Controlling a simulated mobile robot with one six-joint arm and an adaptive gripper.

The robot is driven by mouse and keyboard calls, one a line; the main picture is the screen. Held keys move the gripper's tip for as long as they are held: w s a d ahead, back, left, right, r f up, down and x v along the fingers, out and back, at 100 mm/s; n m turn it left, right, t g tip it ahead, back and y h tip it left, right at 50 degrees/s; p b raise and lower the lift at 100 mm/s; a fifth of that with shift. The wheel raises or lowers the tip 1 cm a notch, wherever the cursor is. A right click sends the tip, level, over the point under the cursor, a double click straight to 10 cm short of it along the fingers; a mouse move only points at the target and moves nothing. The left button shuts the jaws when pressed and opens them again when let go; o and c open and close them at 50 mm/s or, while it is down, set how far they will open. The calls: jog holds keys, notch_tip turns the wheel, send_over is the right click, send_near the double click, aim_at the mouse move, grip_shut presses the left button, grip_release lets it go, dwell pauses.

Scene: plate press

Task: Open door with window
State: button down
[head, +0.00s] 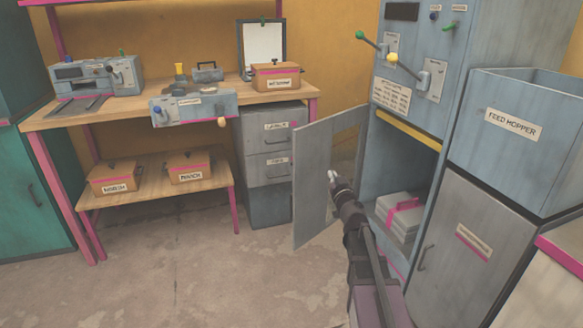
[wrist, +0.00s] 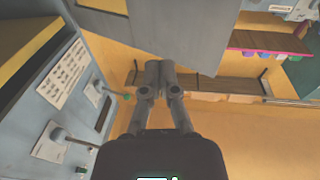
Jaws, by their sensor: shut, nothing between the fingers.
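The grey door with a window (head: 312,190) stands swung out to the left of the blue-grey press cabinet. The orange wall shows through its window opening. Behind it the cabinet's compartment (head: 388,158) is open, with grey plates tied by a pink band (head: 402,212) inside. My gripper (head: 332,176) is in front of the door panel in the head view, its fingers shut and empty. In the wrist view my gripper (wrist: 158,66) has its fingers together, with a grey panel (wrist: 165,30), likely the door, beyond them. I cannot tell whether they touch it.
Levers with a green knob (head: 360,35) and a yellow knob (head: 391,59) stick out above the compartment. The feed hopper (head: 520,160) is at right. A workbench (head: 130,107) and a drawer cabinet (head: 268,155) stand at the back left. The floor at left front is clear.

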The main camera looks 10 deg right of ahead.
jog(key=shift+a+f+n+g+y, duration=0.35)
jog(key=shift+a+n+g+y, duration=0.2)
jog(key=shift+a+n+y, duration=0.6)
jog(key=shift+a+f+n+g+y, duration=0.3)
jog(key=shift+a+n+g+y, duration=0.3)
jog(key=shift+y, duration=0.9)
jog(key=shift+a+f+n+g+y, duration=0.35)
jog(key=shift+a+n+g+y, duration=0.35)
jog(key=shift+y, duration=0.65)
jog(key=shift+n, duration=0.25)
jog(key=shift+w+a, duration=0.1)
